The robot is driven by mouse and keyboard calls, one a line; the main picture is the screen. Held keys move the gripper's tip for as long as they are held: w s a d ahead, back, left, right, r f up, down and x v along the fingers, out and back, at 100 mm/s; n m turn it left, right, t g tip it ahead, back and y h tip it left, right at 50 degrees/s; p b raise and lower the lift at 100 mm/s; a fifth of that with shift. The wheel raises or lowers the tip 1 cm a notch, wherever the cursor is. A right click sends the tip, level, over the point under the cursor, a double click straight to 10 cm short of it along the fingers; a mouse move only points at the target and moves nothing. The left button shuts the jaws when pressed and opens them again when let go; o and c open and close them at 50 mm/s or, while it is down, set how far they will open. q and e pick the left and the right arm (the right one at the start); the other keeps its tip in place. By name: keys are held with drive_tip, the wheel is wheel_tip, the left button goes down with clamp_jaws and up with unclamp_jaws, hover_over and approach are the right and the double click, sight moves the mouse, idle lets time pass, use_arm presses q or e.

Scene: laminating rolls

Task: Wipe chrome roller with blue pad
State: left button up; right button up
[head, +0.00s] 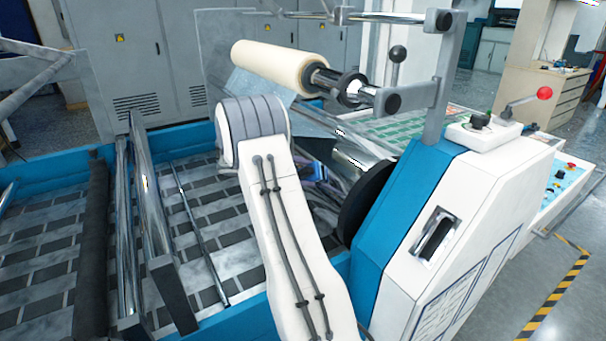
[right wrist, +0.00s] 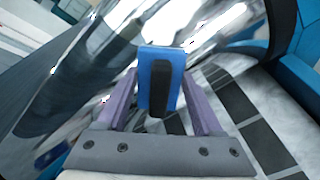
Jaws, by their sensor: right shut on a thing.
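The chrome roller (head: 358,155) lies below the cream roll in the head view, partly hidden by my white right arm. In the right wrist view the shiny curved chrome roller (right wrist: 215,35) fills the upper part. My right gripper (right wrist: 160,88) has two purple fingers, shut on the blue pad (right wrist: 161,54) by its black grip. The pad's blue face is in front of the roller surface; whether they touch I cannot tell. In the head view the right gripper is mostly hidden behind my arm. My left gripper is not in view.
A cream roll (head: 280,66) on a steel shaft sits above the chrome roller. The blue and white machine housing (head: 415,215) closes in on the right, with a dark disc (head: 366,203) beside it. Printed sheet (head: 45,240) and metal bars (head: 150,205) lie at the left.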

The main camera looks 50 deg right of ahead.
sight(315, 178)
drive_tip(key=shift+s+d, duration=0.1)
drive_tip(key=shift+s, duration=0.05)
drive_tip(key=shift+s+f+b, duration=0.1)
drive_tip(key=shift+s+b, duration=0.2)
drive_tip(key=shift+s+a+b, duration=0.35)
drive_tip(key=shift+s+b, duration=0.05)
drive_tip(key=shift+s, duration=0.35)
drive_tip(key=shift+s+a+b, duration=0.3)
drive_tip(key=shift+s+b, duration=0.05)
drive_tip(key=shift+s, duration=0.35)
drive_tip(key=shift+s+d, duration=0.1)
drive_tip(key=shift+d, duration=0.05)
drive_tip(key=shift+w+d, duration=0.1)
drive_tip(key=shift+w, duration=0.3)
drive_tip(key=shift+w+d+p, duration=0.3)
drive_tip(key=shift+w, duration=0.45)
drive_tip(key=shift+w+d+p, duration=0.25)
drive_tip(key=shift+w+d, duration=0.05)
drive_tip(key=shift+w, duration=0.4)
